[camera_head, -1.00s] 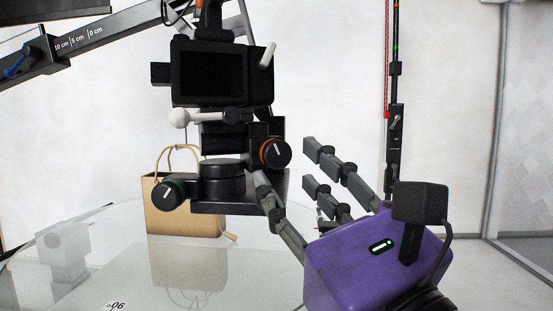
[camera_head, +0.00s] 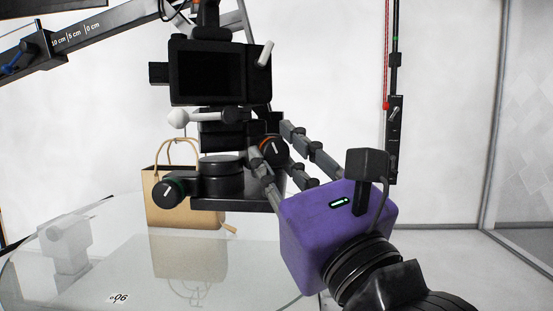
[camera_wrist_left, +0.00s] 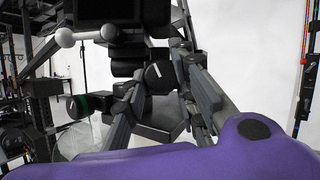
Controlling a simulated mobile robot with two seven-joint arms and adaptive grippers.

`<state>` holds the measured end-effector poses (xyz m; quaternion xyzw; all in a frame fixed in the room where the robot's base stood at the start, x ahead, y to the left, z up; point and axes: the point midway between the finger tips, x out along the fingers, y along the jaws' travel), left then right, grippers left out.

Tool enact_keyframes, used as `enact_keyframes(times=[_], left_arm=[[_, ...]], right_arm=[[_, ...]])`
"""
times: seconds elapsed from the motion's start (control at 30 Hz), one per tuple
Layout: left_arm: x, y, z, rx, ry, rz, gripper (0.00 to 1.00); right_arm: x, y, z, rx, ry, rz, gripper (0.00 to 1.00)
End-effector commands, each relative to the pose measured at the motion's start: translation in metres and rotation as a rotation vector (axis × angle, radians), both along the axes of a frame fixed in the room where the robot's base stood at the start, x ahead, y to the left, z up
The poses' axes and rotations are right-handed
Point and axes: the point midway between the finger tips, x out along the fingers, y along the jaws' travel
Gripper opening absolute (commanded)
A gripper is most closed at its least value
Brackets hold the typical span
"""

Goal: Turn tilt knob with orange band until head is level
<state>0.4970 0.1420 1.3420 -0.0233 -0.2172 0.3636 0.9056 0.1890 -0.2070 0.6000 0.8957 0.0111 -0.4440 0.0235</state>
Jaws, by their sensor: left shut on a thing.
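The tilt knob with the orange band (camera_head: 274,149) is on the right side of the black tripod head (camera_head: 222,170), with a white pointer line on its face. The black camera (camera_head: 207,72) sits on the head and looks close to level. My left gripper (camera_head: 270,143), with a purple body, has its grey fingers around the knob and is shut on it. In the left wrist view, the knob (camera_wrist_left: 158,76) shows between the fingers (camera_wrist_left: 158,68). The fingers partly hide the knob's edge in the head view. My right gripper is not in view.
A second knob with a green band (camera_head: 168,193) is at the lower left of the head. A white-tipped handle (camera_head: 178,119) sticks out left below the camera. A tan bag (camera_head: 185,213) stands behind, near the glass turntable (camera_head: 100,270). A marked bar (camera_head: 85,38) crosses the upper left.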

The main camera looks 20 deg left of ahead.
Motion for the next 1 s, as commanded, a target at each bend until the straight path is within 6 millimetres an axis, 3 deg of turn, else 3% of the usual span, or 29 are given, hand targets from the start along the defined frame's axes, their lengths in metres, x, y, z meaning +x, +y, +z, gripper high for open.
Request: enact_keyframes(times=[0.37,1.0], left_arm=[[-0.003,0.004,0.002,0.059,0.06,0.009,0.0],[-0.007,0.006,0.012,0.415,0.36,0.014,0.0]], right_arm=[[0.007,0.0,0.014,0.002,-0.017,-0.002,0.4],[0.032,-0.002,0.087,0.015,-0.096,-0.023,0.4]])
